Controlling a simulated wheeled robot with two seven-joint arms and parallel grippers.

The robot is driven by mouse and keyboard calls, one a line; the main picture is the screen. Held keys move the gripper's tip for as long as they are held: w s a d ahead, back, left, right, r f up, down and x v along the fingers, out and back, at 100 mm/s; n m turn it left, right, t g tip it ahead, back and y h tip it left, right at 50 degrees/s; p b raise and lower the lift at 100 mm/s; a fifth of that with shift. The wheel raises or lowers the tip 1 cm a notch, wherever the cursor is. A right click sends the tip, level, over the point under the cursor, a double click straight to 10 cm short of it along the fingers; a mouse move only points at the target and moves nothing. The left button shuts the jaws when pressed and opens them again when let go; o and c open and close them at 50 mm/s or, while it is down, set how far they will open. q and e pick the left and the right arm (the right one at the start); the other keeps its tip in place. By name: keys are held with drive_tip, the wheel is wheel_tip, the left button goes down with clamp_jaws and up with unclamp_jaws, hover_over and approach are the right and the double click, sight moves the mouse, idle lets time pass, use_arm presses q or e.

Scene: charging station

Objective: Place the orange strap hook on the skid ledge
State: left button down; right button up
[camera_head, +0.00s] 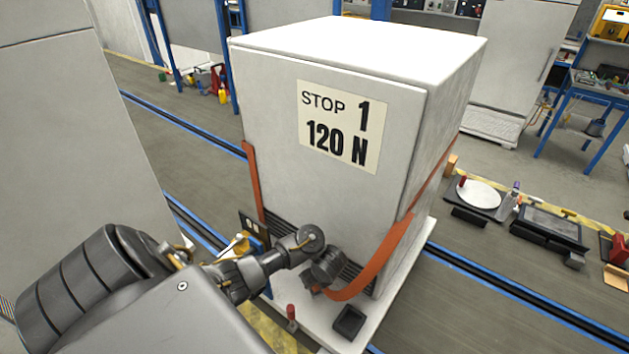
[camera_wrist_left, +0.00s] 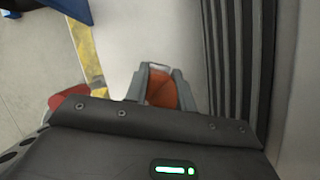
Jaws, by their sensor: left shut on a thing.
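The orange strap (camera_head: 385,258) runs around the right side of the white cabinet (camera_head: 320,200) and down to my left gripper (camera_head: 316,290), low at the cabinet's front. My left gripper is shut on the orange strap's end; in the left wrist view orange shows between the fingers (camera_wrist_left: 162,90). The hook itself cannot be told apart there. The white skid (camera_head: 405,285) lies under the cabinet, and its pale ledge also shows in the left wrist view (camera_wrist_left: 140,35), below the fingers. My right gripper is not in view.
A dark square pad (camera_head: 349,321) and a red-topped peg (camera_head: 291,313) are at the skid's front. Dark louvres (camera_wrist_left: 240,60) are close beside the left fingers. Another orange strap piece (camera_head: 252,182) hangs at the cabinet's left edge. Blue-edged rails flank the cabinet.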

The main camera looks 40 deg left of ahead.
use_arm(q)
drive_tip(key=f, duration=0.1)
drive_tip(key=f+b, duration=0.2)
drive_tip(key=f, duration=0.1)
drive_tip(key=shift+w+a, duration=0.25)
drive_tip(key=shift+r, duration=0.2)
drive_tip(key=shift+f, duration=0.1)
drive_tip(key=c, duration=1.2)
unclamp_jaws()
drive_tip(key=shift+f, duration=0.1)
drive_tip(key=shift+o, duration=0.2)
drive_tip(key=p+v, duration=0.9)
drive_tip(key=v, duration=0.3)
drive_tip(key=shift+d, duration=0.15)
